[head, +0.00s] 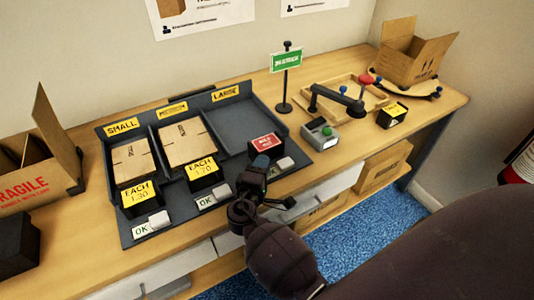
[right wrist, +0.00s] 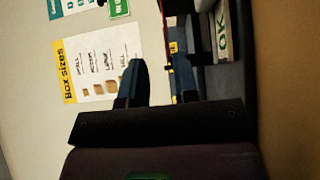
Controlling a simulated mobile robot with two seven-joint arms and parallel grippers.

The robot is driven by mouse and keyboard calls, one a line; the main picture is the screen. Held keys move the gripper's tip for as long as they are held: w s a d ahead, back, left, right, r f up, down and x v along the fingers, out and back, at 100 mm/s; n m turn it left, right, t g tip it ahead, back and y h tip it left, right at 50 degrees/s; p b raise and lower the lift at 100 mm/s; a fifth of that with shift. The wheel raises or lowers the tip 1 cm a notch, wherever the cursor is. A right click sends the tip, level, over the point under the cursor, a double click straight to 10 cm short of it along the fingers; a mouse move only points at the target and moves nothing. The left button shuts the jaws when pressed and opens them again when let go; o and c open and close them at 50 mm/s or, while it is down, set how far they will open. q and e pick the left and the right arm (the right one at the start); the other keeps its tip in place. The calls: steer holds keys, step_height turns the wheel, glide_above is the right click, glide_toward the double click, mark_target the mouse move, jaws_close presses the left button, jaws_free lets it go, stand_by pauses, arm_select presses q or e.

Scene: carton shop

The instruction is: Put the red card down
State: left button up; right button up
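The red card (head: 266,143) with white print stands tilted on a dark block at the front of the LARGE compartment (head: 240,118). My right gripper (head: 259,163) is right in front of the card and overlaps its lower left part. In the right wrist view the fingers of my right gripper (right wrist: 160,85) stand apart, with a thin red edge (right wrist: 165,30) seen beyond them. I cannot tell whether a finger touches the card. My left gripper is in neither view.
SMALL (head: 132,162) and middle cartons lie flat in the neighbouring compartments, with yellow price cards (head: 140,194) in front. A green sign on a stand (head: 286,62), a small grey device (head: 320,133) and a wooden tray (head: 345,95) stand to the right. An open carton (head: 413,52) is far right.

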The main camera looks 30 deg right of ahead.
steer(key=v, duration=0.3)
steer(key=shift+s+a, duration=0.2)
steer(key=shift+s, duration=0.05)
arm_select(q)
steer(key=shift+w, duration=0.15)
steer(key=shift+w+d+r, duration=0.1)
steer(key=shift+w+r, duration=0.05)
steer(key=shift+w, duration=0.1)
